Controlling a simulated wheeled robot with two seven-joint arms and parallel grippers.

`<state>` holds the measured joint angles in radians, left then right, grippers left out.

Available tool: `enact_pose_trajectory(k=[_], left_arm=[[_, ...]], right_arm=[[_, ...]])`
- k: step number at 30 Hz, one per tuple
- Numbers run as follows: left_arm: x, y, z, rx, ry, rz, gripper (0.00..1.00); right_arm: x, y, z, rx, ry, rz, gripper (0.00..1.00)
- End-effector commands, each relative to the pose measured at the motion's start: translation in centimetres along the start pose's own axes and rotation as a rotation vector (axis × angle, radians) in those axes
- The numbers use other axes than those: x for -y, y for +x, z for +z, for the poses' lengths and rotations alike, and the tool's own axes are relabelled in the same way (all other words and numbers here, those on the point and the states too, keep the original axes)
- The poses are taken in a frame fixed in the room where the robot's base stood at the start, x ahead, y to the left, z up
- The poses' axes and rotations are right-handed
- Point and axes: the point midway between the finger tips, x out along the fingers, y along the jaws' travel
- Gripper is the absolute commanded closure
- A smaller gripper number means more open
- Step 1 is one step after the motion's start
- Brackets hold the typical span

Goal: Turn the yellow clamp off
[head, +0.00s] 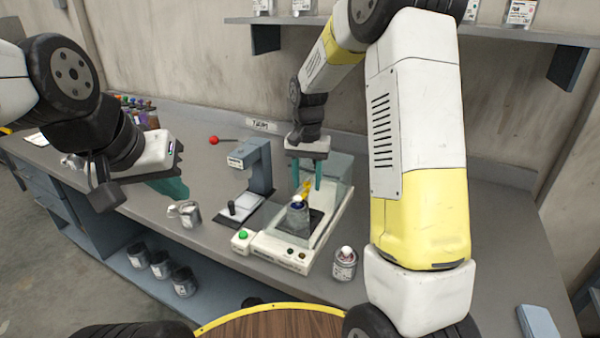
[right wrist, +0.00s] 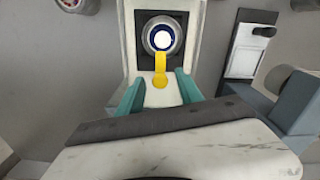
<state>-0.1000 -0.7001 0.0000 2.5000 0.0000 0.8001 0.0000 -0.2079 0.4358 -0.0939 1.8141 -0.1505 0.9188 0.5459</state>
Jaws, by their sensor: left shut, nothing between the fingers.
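The yellow clamp (head: 305,188) is a short bar reaching over a small metal can (head: 298,215) in a white machine (head: 275,250) with clear guard panels. In the right wrist view the clamp (right wrist: 160,68) points from the can (right wrist: 161,38) toward me. My right gripper (head: 307,175) is over the machine, pointing down. Its teal fingers (right wrist: 158,88) are apart, one on each side of the clamp's near end, with gaps visible on both sides. My left gripper (head: 178,190) is shut and empty at the left, near a metal mug (head: 185,213).
A grey stand device (head: 258,165) is close left of the machine. A green button (head: 242,235) is on the machine's front left corner. A labelled can (head: 344,263) stands to its right. Several cans (head: 160,264) sit on the lower shelf. A red ball-ended rod (head: 214,140) lies behind.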

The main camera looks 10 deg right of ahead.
Motion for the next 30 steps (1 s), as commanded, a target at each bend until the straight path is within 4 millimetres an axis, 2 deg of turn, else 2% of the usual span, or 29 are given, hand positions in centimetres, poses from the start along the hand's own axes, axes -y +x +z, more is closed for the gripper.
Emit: enact_pose_trajectory(k=[1, 6, 20, 30], left_arm=[[0.0, 0.0, 0.0, 0.0, 0.0, 0.0, 1.0], [0.0, 0.0, 0.0, 0.0, 0.0, 0.0, 1.0], [0.0, 0.0, 0.0, 0.0, 0.0, 0.0, 1.0], [0.0, 0.0, 0.0, 0.0, 0.0, 0.0, 1.0]], right_arm=[[0.0, -0.02, 0.0, 0.0, 0.0, 0.0, 0.67], [0.01, -0.04, -0.01, 0.0, 0.0, 0.0, 1.0], [-0.01, -0.07, -0.02, -0.001, -0.063, 0.0, 1.0], [-0.01, -0.09, -0.02, -0.001, -0.317, -0.001, 1.0]])
